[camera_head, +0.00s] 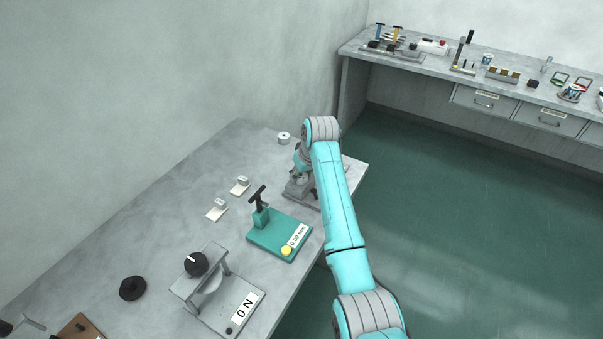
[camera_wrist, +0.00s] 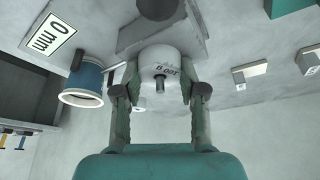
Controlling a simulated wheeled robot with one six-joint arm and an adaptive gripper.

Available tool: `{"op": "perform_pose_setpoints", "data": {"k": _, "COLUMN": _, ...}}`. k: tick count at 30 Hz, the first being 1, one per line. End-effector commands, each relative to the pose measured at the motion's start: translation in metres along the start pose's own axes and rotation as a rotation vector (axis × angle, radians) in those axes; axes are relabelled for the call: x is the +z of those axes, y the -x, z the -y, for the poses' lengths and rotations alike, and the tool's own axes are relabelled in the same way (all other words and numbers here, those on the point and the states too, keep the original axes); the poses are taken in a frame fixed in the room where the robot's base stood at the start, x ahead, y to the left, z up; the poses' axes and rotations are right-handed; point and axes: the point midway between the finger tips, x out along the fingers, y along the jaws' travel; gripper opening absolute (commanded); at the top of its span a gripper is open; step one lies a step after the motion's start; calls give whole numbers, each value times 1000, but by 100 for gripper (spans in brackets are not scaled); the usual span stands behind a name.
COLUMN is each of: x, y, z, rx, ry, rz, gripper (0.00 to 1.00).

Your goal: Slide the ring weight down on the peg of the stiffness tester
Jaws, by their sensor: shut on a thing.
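My gripper (camera_wrist: 158,95) is shut on the pale ring weight (camera_wrist: 160,65), one finger on each side of it. Dark lettering shows on the weight. A thin grey peg (camera_wrist: 159,86) sticks out of the weight's middle, so the ring appears to be around it. I cannot tell whether the weight touches the tester. In the head view the tester (camera_head: 293,190) is partly hidden by my arm.
A teal gauge (camera_head: 278,238) with a black handle stands in front of the tester. Two small white blocks (camera_head: 217,210) (camera_head: 240,186) and a white ring-shaped object (camera_head: 283,138) are on the table.

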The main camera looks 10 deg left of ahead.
Motion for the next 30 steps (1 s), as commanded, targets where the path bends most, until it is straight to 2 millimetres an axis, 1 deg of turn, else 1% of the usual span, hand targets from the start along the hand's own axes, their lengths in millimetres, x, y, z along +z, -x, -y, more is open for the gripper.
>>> {"op": "perform_pose_setpoints", "data": {"k": 8, "x": 0, "y": 0, "z": 0, "rx": 0, "ry": 0, "rz": 0, "gripper": 4}}
{"op": "perform_pose_setpoints", "data": {"k": 9, "x": 0, "y": 0, "z": 0, "rx": 0, "ry": 0, "rz": 0, "gripper": 43}}
{"op": "perform_pose_setpoints", "data": {"k": 11, "x": 0, "y": 0, "z": 0, "rx": 0, "ry": 0, "rz": 0, "gripper": 58}}
{"op": "perform_pose_setpoints", "data": {"k": 12, "x": 0, "y": 0, "z": 0, "rx": 0, "ry": 0, "rz": 0, "gripper": 68}}
{"op": "perform_pose_setpoints", "data": {"k": 13, "x": 0, "y": 0, "z": 0, "rx": 0, "ry": 0, "rz": 0, "gripper": 70}}
{"op": "perform_pose_setpoints", "data": {"k": 19, "x": 0, "y": 0, "z": 0, "rx": 0, "ry": 0, "rz": 0, "gripper": 70}}
{"op": "perform_pose_setpoints", "data": {"k": 20, "x": 0, "y": 0, "z": 0, "rx": 0, "ry": 0, "rz": 0, "gripper": 75}}
{"op": "perform_pose_setpoints", "data": {"k": 21, "x": 0, "y": 0, "z": 0, "rx": 0, "ry": 0, "rz": 0, "gripper": 85}}
{"op": "perform_pose_setpoints", "data": {"k": 22, "x": 0, "y": 0, "z": 0, "rx": 0, "ry": 0, "rz": 0, "gripper": 93}}
{"op": "perform_pose_setpoints", "data": {"k": 23, "x": 0, "y": 0, "z": 0, "rx": 0, "ry": 0, "rz": 0, "gripper": 95}}
{"op": "perform_pose_setpoints", "data": {"k": 30, "x": 0, "y": 0, "z": 0, "rx": 0, "ry": 0, "rz": 0, "gripper": 95}}
